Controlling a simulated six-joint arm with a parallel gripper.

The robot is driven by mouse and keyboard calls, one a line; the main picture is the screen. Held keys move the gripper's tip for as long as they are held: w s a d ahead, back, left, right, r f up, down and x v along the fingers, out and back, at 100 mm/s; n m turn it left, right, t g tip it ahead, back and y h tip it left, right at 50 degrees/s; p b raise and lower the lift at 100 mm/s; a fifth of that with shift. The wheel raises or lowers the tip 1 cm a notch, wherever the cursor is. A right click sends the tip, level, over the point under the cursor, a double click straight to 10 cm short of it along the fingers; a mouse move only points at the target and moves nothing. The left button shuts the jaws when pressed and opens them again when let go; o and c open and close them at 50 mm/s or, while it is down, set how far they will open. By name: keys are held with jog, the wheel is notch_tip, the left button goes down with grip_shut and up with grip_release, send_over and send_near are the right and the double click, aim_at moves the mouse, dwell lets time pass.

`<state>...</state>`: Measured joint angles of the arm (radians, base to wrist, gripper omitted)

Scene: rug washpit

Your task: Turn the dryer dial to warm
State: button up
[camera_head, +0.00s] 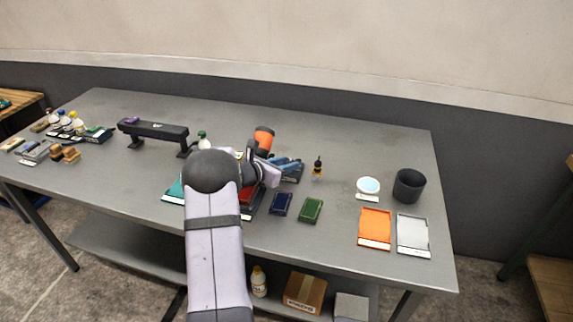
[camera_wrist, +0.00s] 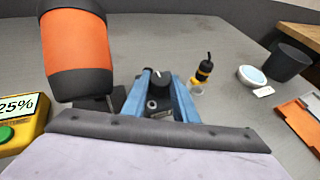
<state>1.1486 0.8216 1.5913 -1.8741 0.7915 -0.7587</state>
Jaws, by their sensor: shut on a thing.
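The dryer dial (camera_wrist: 161,75) is a small black knob with a pale mark on top, seen in the wrist view between the blue fingers of my gripper (camera_wrist: 162,84). The fingers are shut on it from both sides. In the head view my gripper (camera_head: 286,165) is over a small dark box (camera_head: 293,179), and the knob is hidden there. The setting labels are hidden or too small to read. The orange and black dryer (camera_wrist: 74,48) stands just left of the fingers; it also shows in the head view (camera_head: 264,137), partly behind my wrist.
A yellow unit (camera_wrist: 22,122) reading 25% with a green button is at the left of the wrist view. A small black-and-yellow bottle (camera_head: 318,167) stands right of my gripper. Blue (camera_head: 281,204) and green (camera_head: 310,210) pads lie in front. A dark cup (camera_head: 409,186) stands farther right.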

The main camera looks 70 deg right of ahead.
jog(key=shift+w+d+r+m+g+p, duration=0.15)
jog(key=shift+r+m+g+p, duration=0.1)
jog(key=shift+m+g+p, duration=0.25)
jog(key=shift+w+m+g+y, duration=0.1)
jog(key=shift+m+g+y, duration=0.7)
jog(key=shift+m+g, duration=0.15)
jog(key=shift+f, duration=0.1)
jog(key=o, duration=1)
jog(key=shift+o, duration=0.2)
